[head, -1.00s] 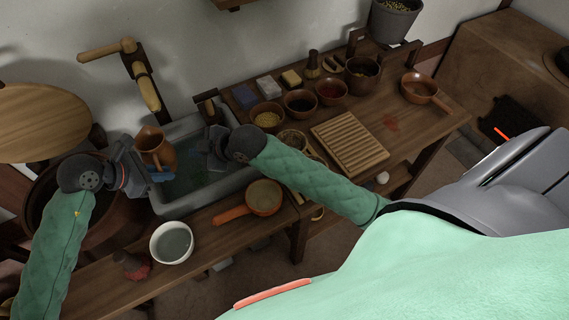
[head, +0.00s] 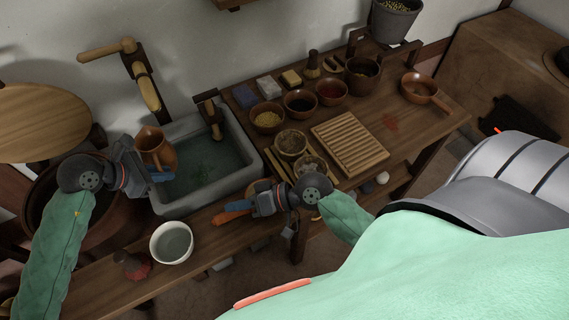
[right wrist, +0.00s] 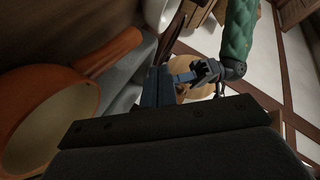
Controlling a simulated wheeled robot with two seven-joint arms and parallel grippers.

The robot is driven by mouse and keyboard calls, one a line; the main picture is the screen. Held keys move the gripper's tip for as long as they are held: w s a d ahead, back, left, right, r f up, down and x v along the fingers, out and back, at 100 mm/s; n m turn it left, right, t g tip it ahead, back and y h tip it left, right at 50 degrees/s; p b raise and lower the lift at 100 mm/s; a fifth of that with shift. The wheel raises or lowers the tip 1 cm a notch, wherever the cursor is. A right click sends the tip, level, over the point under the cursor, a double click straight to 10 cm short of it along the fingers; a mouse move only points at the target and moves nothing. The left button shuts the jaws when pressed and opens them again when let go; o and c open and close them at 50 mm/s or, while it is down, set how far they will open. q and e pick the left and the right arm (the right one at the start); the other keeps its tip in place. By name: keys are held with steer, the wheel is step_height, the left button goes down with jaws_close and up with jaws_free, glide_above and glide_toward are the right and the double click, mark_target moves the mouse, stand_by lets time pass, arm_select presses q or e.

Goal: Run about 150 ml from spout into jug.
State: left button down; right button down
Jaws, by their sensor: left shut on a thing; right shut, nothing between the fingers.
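The brown jug (head: 156,153) is upright at the left end of the stone sink, below the wooden spout (head: 147,92) on the wall. No stream shows at the spout, and the jug's inside is too dark to read. My left gripper (head: 155,175) is shut on the jug at its near side. My right gripper (head: 246,208) is shut and empty, low over the front bench by the orange-handled pan (head: 230,215). It hides most of that pan in the head view; the pan shows large at left in the right wrist view (right wrist: 28,112).
The sink (head: 243,183) holds greenish water, with a wooden fitting (head: 208,112) at its back right. A white bowl (head: 172,242) stands on the front bench. Small bowls, a slatted board (head: 350,143) and another pan (head: 418,86) fill the right table.

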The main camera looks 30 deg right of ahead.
steer(key=s+d+f+m+g+h, duration=0.1)
steer(key=s+d+f+m+h, duration=0.15)
steer(key=s+f+m, duration=0.45)
arm_select(q)
steer(key=shift+r, duration=3.05)
arm_select(e)
steer(key=s+d+f+n+g+h, duration=0.1)
steer(key=d+f+n+g+h, duration=0.1)
steer(key=f, duration=0.9)
steer(key=s+d+f+n+g+h, duration=0.1)
steer(key=f+n+h, duration=0.4)
steer(key=f, duration=0.7)
steer(key=shift+s+d+g+h, duration=0.15)
steer(key=shift+d+g+h, duration=0.45)
steer(key=shift+d+h, duration=0.5)
